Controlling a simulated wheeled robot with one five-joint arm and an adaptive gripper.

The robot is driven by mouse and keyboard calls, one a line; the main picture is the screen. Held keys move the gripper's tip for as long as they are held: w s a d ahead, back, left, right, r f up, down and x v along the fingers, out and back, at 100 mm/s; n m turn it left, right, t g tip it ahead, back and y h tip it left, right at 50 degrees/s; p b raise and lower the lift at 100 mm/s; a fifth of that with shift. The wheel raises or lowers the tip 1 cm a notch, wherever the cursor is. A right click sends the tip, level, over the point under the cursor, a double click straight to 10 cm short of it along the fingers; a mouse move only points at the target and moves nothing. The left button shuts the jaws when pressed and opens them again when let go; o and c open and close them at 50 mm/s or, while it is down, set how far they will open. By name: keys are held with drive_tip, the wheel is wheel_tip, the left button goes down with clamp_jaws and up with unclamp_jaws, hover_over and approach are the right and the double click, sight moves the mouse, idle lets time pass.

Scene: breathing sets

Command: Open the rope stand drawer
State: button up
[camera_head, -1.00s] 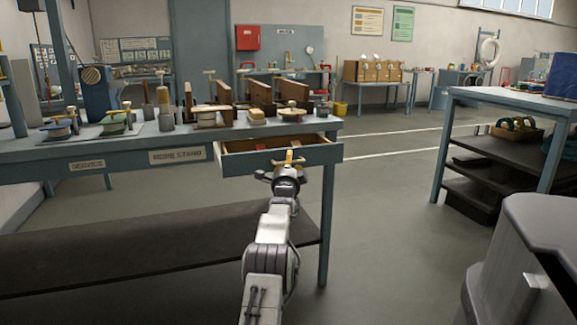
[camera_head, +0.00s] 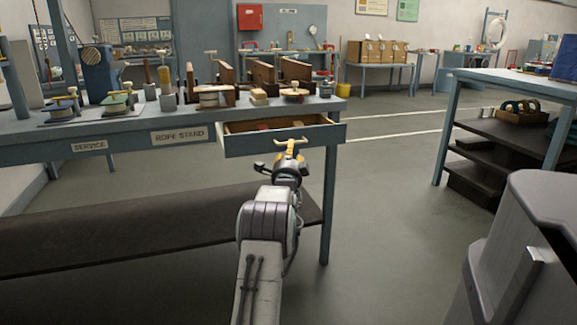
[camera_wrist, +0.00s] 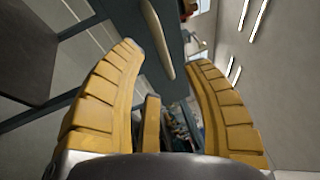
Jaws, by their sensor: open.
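The rope stand drawer (camera_head: 284,142) stands pulled out from the right end of the workbench in the head view, its inside showing. A label reading "ROPE STAND" (camera_head: 179,136) is on the bench front to its left. The drawer's pale handle (camera_head: 291,141) is on its front. My gripper (camera_head: 288,163) is just in front of and below the handle. In the wrist view my yellow fingers (camera_wrist: 166,55) are spread apart with nothing gripped. The handle (camera_wrist: 158,38) shows as a tan bar near and beyond the fingertips there, apart from the fingers.
The workbench (camera_head: 60,140) carries spools and wooden stands on top. A dark lower shelf (camera_head: 140,235) lies under it. Its right leg (camera_head: 328,210) is close to my arm. A shelf table (camera_head: 448,130) stands at the right. Open floor (camera_head: 385,190) lies between the two.

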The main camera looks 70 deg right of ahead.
drive_tip(key=v, duration=0.6)
idle(0.3)
drive_tip(key=shift+a, duration=0.1)
idle(0.6)
